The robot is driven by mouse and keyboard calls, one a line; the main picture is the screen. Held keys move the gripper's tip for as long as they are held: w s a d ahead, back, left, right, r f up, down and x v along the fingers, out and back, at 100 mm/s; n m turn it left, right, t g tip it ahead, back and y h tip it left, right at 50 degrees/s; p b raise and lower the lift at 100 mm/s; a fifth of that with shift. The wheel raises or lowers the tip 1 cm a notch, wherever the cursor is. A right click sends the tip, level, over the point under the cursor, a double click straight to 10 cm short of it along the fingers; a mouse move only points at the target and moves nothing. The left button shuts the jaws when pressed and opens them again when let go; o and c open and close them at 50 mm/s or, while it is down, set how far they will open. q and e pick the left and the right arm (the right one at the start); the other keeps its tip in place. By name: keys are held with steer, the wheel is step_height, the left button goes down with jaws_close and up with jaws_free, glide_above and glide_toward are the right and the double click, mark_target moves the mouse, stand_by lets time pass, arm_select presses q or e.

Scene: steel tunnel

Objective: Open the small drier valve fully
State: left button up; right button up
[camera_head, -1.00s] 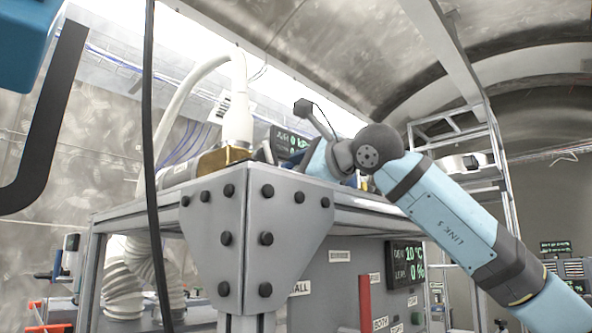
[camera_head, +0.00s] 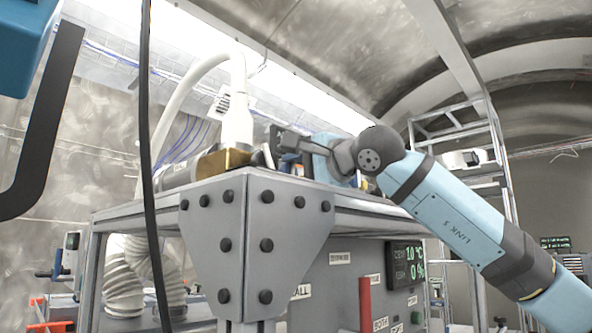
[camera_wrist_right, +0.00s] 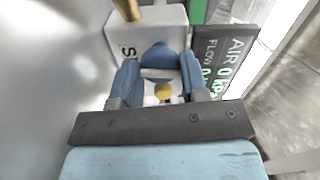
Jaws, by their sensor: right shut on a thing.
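My right gripper (camera_wrist_right: 158,76) has its two blue fingers on either side of a blue valve handle (camera_wrist_right: 160,54) in the right wrist view and is shut on it. A pale piece and a yellow round piece (camera_wrist_right: 164,92) show between the fingers. Behind the handle is a pale box (camera_wrist_right: 116,38) with a partly hidden label starting with "S". In the head view my right arm reaches over the bench top from the right, and its fingertips are hidden behind the wrist and bench corner. My left gripper is not in view; only a blue and dark part shows at upper left.
A display (camera_wrist_right: 217,68) reading air 0 kPa and flow 0 stands beside the handle. The steel bench corner (camera_head: 245,235) is in front. A white hose (camera_head: 197,85) arches over a brass-coloured fitting (camera_head: 222,162). A black cable (camera_head: 147,180) hangs in front.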

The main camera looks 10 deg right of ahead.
stand_by(0.5)
steer(key=o, duration=0.9)
steer(key=shift+o, duration=0.2)
steer(key=shift+s+d, duration=0.3)
steer(key=shift+s, duration=0.2)
steer(key=b+v, duration=0.2)
steer(key=v, duration=1)
steer(key=shift+s+d, duration=0.15)
steer(key=shift+s, duration=0.15)
